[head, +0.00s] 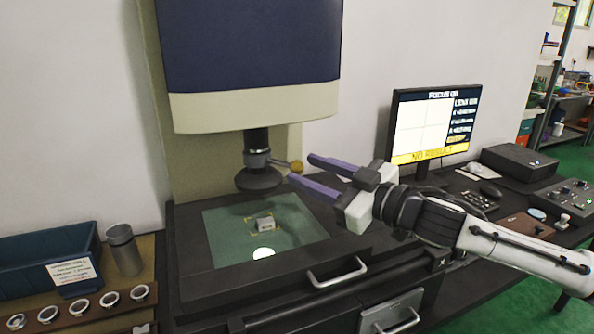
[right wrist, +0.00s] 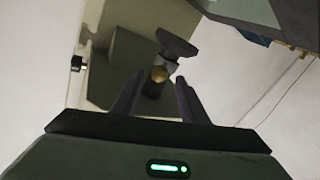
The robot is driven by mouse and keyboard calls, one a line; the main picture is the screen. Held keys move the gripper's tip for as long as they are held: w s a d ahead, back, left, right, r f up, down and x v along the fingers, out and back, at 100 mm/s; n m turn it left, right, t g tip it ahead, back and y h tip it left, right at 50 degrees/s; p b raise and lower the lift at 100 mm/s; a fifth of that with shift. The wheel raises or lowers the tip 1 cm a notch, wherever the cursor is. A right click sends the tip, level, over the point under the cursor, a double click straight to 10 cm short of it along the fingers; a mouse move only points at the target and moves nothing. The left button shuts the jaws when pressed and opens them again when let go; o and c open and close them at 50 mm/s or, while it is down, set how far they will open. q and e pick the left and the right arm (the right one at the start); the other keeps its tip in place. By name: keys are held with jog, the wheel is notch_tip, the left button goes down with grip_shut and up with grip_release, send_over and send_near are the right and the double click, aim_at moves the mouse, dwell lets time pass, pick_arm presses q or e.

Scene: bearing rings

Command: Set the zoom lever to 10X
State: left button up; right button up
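The zoom lever is a short rod with a yellow-orange ball knob (head: 297,167), sticking out to the right of the dark lens barrel (head: 257,150) under the machine's head. My right gripper (head: 300,170) is open, its two purple fingers pointing left towards the knob. In the right wrist view the knob (right wrist: 159,74) appears between and beyond the tips of the two fingers (right wrist: 157,85); no contact is visible. Which zoom mark the lever points at is too small to read. My left gripper is not in view.
A monitor (head: 436,122) reading "NO RESULT" stands at right. A blue bin (head: 45,255), metal cup (head: 123,250) and several rings (head: 80,305) are at left.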

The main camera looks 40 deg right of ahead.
aim_at(301, 168)
jog(key=shift+x, duration=1.95)
grip_shut()
